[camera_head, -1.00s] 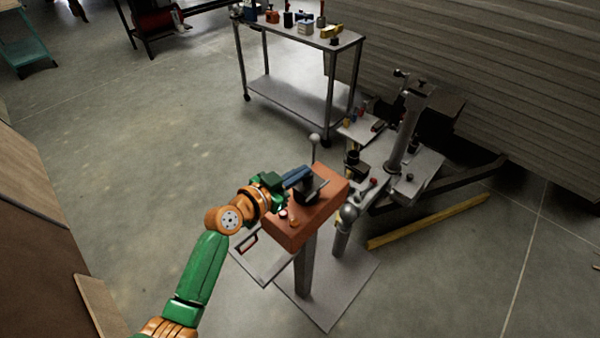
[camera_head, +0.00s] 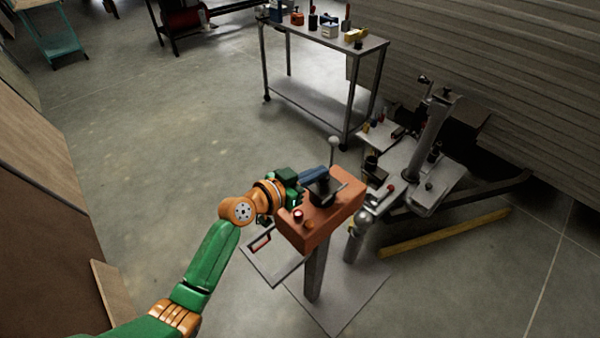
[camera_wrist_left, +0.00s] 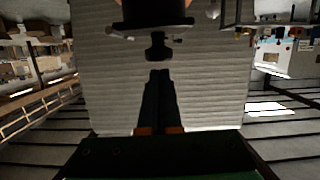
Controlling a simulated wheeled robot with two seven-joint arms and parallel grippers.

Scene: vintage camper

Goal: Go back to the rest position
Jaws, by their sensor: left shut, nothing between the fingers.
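My left arm comes in from the lower left of the head view, and its gripper (camera_head: 316,175) is over the top of an orange-brown block on a post (camera_head: 310,238). The fingers are shut with nothing between them. They are close to a black fitting (camera_head: 326,190) on top of the block; I cannot tell whether they touch it. In the left wrist view the two dark fingers (camera_wrist_left: 159,75) lie side by side, with a dark object beyond their tips. My right gripper is not in view.
A red button (camera_head: 298,215) is on the block. A metal cart (camera_head: 318,100) with small items stands behind. A grey machine hitch (camera_head: 430,145) is at the right, with a yellow bar (camera_head: 445,233) on the floor. Open floor lies to the left (camera_head: 150,130).

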